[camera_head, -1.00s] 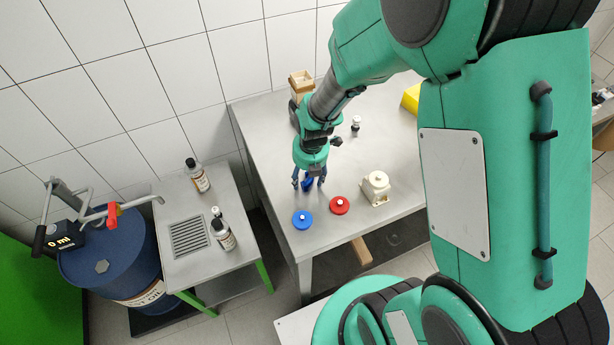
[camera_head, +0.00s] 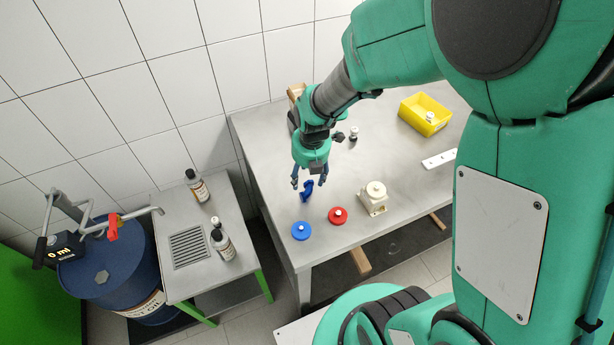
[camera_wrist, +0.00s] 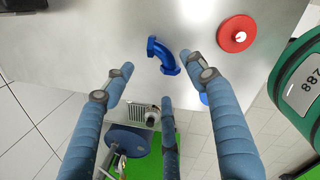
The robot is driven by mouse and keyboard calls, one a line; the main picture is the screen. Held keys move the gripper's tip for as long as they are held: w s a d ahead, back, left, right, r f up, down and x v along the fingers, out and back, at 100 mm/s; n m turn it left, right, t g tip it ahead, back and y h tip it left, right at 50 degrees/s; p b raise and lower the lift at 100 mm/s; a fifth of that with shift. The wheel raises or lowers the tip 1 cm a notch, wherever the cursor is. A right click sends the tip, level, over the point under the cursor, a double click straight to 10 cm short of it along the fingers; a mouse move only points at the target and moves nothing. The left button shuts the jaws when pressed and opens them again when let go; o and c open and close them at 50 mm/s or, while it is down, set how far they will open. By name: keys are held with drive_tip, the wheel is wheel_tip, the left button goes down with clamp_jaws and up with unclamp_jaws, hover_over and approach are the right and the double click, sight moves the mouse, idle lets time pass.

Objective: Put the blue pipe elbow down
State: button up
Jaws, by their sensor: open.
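The blue pipe elbow (camera_head: 307,190) rests on the grey metal table (camera_head: 262,150), near its left front part. In the wrist view the elbow (camera_wrist: 163,55) lies beyond the fingertips, with bare table around it. My gripper (camera_head: 309,178) is open and empty just above and behind the elbow in the head view. In the wrist view its blue-grey fingers (camera_wrist: 165,88) are spread wide and none touches the elbow.
A blue disc (camera_head: 301,231) and a red disc (camera_head: 338,215) lie in front of the elbow. A cream pump part (camera_head: 373,198) stands to the right. A yellow bin (camera_head: 424,114) and a small dark-and-white fitting (camera_head: 353,133) are farther back. A side table with bottles (camera_head: 197,186) is at left.

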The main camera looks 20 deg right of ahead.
idle(0.4)
drive_tip(key=shift+r+m, duration=0.3)
drive_tip(key=shift+r, duration=0.25)
drive_tip(key=s+a+r+m+t, duration=0.1)
drive_tip(key=s+r+m+t, duration=0.1)
drive_tip(key=s+r+m, duration=0.7)
drive_tip(key=s+a+r+m+t, duration=0.2)
drive_tip(key=s+r+m, duration=0.7)
drive_tip(key=r+m, duration=0.8)
wheel_tip(320, 180, up, 2)
drive_tip(key=shift+s+a+m, duration=0.15)
drive_tip(key=shift+m, duration=0.25)
